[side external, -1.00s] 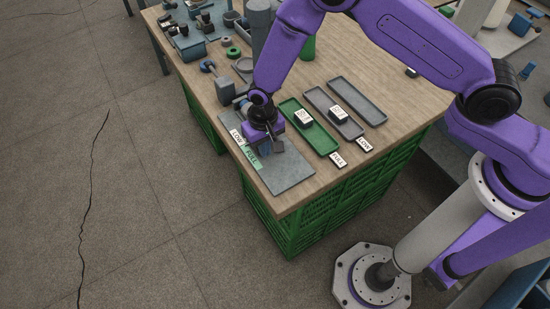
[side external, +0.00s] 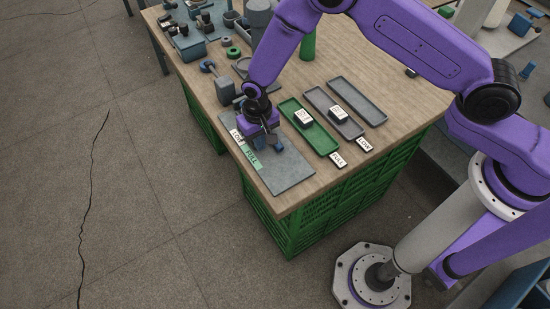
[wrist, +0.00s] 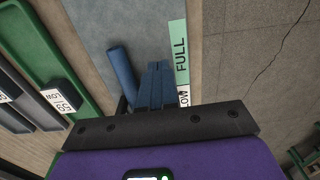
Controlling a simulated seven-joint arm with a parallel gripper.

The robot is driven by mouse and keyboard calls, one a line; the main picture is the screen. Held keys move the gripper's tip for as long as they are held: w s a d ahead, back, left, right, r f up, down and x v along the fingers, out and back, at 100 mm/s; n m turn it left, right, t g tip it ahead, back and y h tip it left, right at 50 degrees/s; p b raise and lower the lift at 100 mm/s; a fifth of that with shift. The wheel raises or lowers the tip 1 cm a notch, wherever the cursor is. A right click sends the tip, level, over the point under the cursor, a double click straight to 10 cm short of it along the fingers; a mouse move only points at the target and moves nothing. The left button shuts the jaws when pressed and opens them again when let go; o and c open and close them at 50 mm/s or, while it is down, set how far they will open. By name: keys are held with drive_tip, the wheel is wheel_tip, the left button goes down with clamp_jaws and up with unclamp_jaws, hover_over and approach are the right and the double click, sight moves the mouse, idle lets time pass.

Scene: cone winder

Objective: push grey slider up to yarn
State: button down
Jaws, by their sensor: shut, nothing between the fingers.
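My gripper (side external: 267,146) is low over the grey plate (side external: 288,178) at the table's near-left edge. In the wrist view its two blue-grey fingers (wrist: 158,66) are shut together and empty. A blue cylinder (wrist: 121,70) lies on the plate just left of the fingers; it also shows beside my gripper in the side view (side external: 279,147). I cannot tell if the fingers touch it. A green FULL label (wrist: 179,55) and a white LOW label (wrist: 184,98) run along the plate's edge. I cannot make out a grey slider clearly; my gripper hides part of the plate.
A grey post (side external: 225,90) and round parts stand behind my gripper. The near end of the plate is clear.

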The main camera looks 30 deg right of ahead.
drive_tip(key=shift+w, duration=0.1)
idle(0.3)
drive_tip(key=shift+w, duration=2.15)
drive_tip(key=shift+s, duration=0.1)
drive_tip(key=shift+s, duration=0.5)
drive_tip(key=shift+r, duration=4)
